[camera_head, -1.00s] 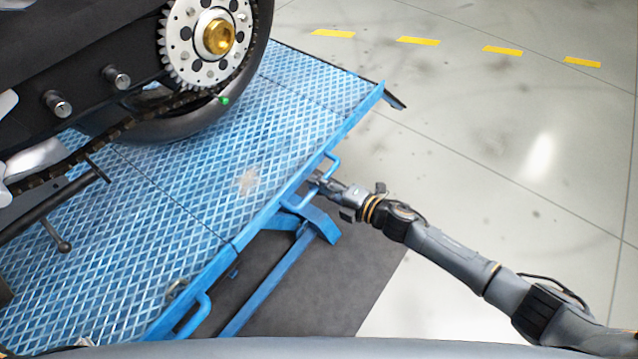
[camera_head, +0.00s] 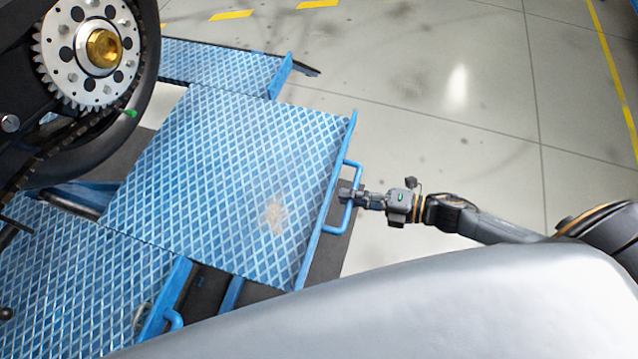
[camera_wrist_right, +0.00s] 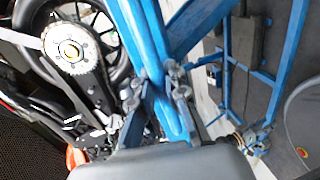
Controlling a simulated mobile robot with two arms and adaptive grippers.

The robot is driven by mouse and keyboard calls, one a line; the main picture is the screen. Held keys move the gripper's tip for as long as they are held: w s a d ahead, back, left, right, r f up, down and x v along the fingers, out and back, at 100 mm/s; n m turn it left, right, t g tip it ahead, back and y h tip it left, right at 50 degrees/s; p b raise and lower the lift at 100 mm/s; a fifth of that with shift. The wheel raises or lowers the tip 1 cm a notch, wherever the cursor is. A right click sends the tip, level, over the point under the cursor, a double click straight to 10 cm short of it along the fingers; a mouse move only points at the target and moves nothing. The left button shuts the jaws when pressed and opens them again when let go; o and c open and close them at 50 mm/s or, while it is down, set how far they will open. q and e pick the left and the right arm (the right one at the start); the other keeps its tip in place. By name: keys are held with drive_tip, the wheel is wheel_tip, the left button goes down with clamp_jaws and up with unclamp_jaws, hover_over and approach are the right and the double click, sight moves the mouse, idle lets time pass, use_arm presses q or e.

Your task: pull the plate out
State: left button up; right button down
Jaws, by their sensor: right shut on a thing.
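The plate (camera_head: 225,165) is a blue diamond-tread panel with a worn pale patch, and it sticks out from the lift platform (camera_head: 75,265) toward the right in the head view. A blue bar handle (camera_head: 350,172) runs along its right edge. My right gripper (camera_head: 347,195) is shut on this handle. In the right wrist view blue bars pass between the fingers of my right gripper (camera_wrist_right: 155,95), partly hidden by its body.
A motorcycle rear wheel with a sprocket (camera_head: 88,55) stands at the upper left, close to the plate. Another platform section (camera_head: 220,68) lies behind the plate. Grey floor (camera_head: 440,120) is open to the right.

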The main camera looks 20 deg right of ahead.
drive_tip(key=shift+f+v, duration=0.25)
drive_tip(key=shift+v, duration=0.9)
drive_tip(key=shift+f+v, duration=0.2)
drive_tip(key=shift+v, duration=0.95)
drive_tip(key=c, duration=1.3)
unclamp_jaws()
drive_tip(key=shift+d, duration=0.1)
drive_tip(key=shift+c, duration=0.2)
drive_tip(key=v, duration=1.2)
